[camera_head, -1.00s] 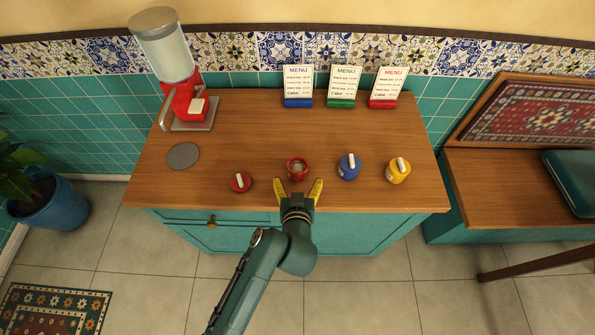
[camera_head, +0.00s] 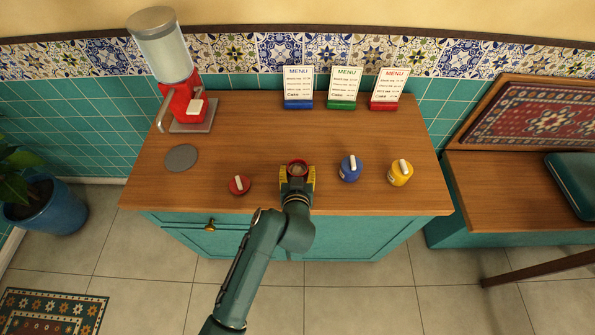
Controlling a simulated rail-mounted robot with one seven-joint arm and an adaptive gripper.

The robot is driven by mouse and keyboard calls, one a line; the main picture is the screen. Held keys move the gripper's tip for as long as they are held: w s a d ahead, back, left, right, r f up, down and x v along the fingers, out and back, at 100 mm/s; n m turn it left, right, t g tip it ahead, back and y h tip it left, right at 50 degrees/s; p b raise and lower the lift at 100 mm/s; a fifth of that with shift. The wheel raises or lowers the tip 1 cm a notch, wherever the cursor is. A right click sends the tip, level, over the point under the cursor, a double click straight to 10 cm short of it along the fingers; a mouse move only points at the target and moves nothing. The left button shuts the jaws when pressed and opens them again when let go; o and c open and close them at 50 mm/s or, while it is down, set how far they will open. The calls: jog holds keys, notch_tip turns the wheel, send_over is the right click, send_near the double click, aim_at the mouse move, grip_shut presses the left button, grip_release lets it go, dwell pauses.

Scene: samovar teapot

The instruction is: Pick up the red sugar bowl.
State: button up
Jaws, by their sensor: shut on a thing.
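The red sugar bowl (camera_head: 297,166) stands open near the front middle of the wooden counter, its rim showing just beyond my gripper. My gripper (camera_head: 297,178) reaches in from the front with its yellow fingers closed on the bowl's sides. The gripper hides the bowl's lower part, so I cannot tell whether the bowl touches the counter. A red lid (camera_head: 239,185) with a white handle lies on the counter to the left of the bowl.
A blue lidded bowl (camera_head: 350,169) and a yellow lidded bowl (camera_head: 400,173) stand to the right. A grey disc (camera_head: 181,158) and a red dispenser (camera_head: 186,98) are at left. Three menu stands (camera_head: 343,88) line the back. The counter's middle (camera_head: 265,130) is clear.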

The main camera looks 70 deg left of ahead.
aim_at(297, 174)
jog(key=shift+c, duration=0.5)
notch_tip(297, 174, up, 10)
jog(key=p, duration=0.3)
